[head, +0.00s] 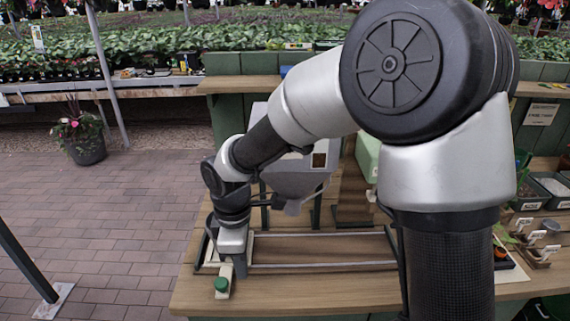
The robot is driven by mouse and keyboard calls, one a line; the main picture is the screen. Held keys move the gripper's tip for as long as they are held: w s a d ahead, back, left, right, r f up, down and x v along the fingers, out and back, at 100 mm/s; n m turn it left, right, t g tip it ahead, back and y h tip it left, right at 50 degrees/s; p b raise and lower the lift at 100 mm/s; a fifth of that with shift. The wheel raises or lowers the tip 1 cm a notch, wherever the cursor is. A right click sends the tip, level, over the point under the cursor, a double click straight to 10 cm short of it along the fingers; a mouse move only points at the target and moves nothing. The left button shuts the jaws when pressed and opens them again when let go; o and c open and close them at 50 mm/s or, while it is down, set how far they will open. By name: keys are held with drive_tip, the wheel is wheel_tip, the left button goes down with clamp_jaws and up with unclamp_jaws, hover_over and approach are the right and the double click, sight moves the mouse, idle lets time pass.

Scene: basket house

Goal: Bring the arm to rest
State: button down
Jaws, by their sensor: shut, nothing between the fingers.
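My arm reaches from the right of the head view across to the left end of the wooden workbench (330,296). My gripper (239,268) points down low over the bench's left end. It is shut, with nothing held between the fingers. Its fingertips are small here, and I cannot tell whether they touch anything. A pale block with a round green knob (221,285) is right beside it, just left and in front.
A grey-railed frame (325,266) lies on the bench right of my gripper. A grey hopper-like machine (292,178) stands behind the arm. Dark trays (551,186) and small labelled holders (540,243) are at the right. A potted plant (84,143) stands on the open brick floor at left.

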drive_tip(key=s+d+r+m+t+p, duration=0.2)
drive_tip(key=s+d+r+m+p, duration=0.2)
drive_tip(key=d+r+m, duration=0.5)
drive_tip(key=s+d+r+m+t+p, duration=0.3)
drive_tip(key=s+d+r+m+p, duration=0.2)
drive_tip(key=d+r, duration=0.8)
drive_tip(key=s+r+m, duration=0.3)
drive_tip(key=r+m, duration=0.1)
drive_tip(key=r, duration=0.1)
drive_tip(key=shift+s+d+r+t, duration=0.15)
drive_tip(key=shift+d+r+t, duration=0.15)
drive_tip(key=shift+r, duration=0.1)
idle(0.4)
